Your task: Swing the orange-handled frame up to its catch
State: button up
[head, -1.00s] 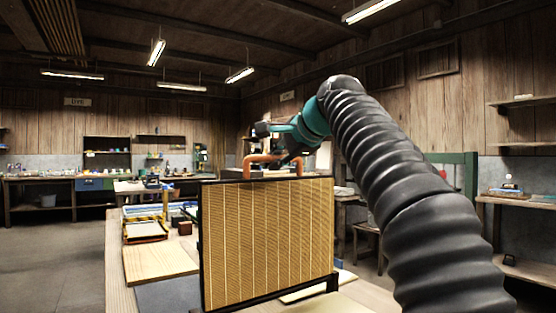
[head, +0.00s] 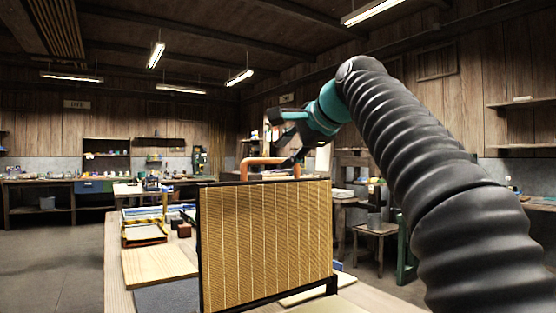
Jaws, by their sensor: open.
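The frame (head: 265,245) stands upright at the near part of the table, a tan ribbed panel with a dark border. Its orange handle (head: 270,161) rises from the top edge. Nothing shows between the fingers. I cannot make out the catch.
The wooden table (head: 118,250) carries a pale board (head: 158,264) and a tray (head: 144,234) left of the frame. A stool (head: 376,230) stands right of it, and part of a green stand (head: 404,255) shows beside my arm. Open floor lies at left.

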jog(key=v, duration=0.7)
dwell(0.3)
jog(key=s+d+f+n+g+h, duration=0.1)
jog(key=s+d+f, duration=0.4)
jog(key=f, duration=1.1)
jog(key=s+d+f+n+g+h, duration=0.2)
jog(key=s+d+f+n+h, duration=0.2)
jog(key=s+f, duration=0.8)
jog(key=s+d+f+n+g+h, duration=0.1)
jog(key=s+d+f+n, duration=0.4)
jog(key=f, duration=1.6)
jog(key=s+d+h, duration=0.1)
jog(key=s+d, duration=0.1)
jog(key=s, duration=0.2)
jog(key=shift+f+h, duration=0.35)
jog(key=shift+h, duration=0.05)
jog(key=shift+d, duration=0.25)
